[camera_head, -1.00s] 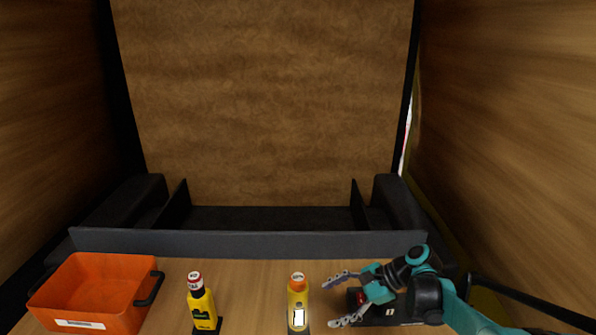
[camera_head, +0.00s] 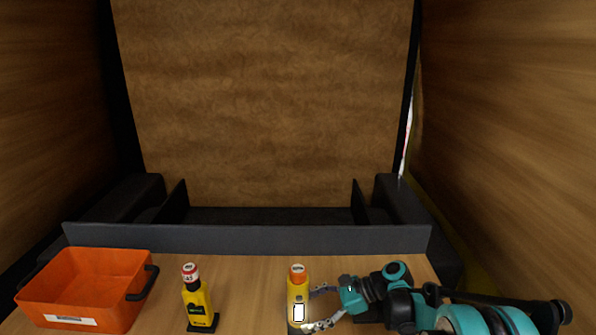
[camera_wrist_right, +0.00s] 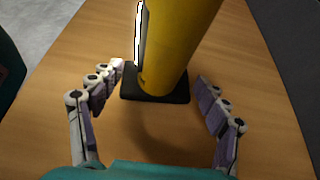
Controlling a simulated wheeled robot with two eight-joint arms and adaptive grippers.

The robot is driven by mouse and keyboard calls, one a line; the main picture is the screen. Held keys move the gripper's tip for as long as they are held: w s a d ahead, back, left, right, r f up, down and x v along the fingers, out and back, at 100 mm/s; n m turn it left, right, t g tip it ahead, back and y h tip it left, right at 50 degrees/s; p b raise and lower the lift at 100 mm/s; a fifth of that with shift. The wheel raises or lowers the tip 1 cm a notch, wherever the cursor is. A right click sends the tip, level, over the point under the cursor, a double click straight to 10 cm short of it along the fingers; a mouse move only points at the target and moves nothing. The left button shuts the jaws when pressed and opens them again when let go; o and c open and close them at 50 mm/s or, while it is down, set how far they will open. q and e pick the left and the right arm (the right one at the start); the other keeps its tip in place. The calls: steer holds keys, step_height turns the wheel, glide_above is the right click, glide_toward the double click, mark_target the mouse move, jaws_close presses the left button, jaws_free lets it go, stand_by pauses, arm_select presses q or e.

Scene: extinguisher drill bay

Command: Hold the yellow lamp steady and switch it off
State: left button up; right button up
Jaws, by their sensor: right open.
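The yellow lamp (camera_head: 291,292) stands upright on the table, with an orange top and a bright white panel on its front. In the right wrist view the lamp's yellow body (camera_wrist_right: 178,45) rises from a black square base. My right gripper (camera_head: 314,308) is open at the lamp's right side. In the wrist view its fingers (camera_wrist_right: 160,95) are spread wide, with the lamp's base just beyond and between them; contact cannot be seen. My left gripper is not in view.
A yellow bottle-shaped object (camera_head: 196,300) with a red-and-white top stands on a black base to the left. An orange bin (camera_head: 90,320) with a black handle is at the far left. A dark ledge (camera_head: 250,239) runs behind the table. Table between lamp and bottle is clear.

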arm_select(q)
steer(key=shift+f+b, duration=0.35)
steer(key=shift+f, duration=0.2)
arm_select(e)
steer(key=shift+x, duration=1.2)
steer(key=c, duration=1.3)
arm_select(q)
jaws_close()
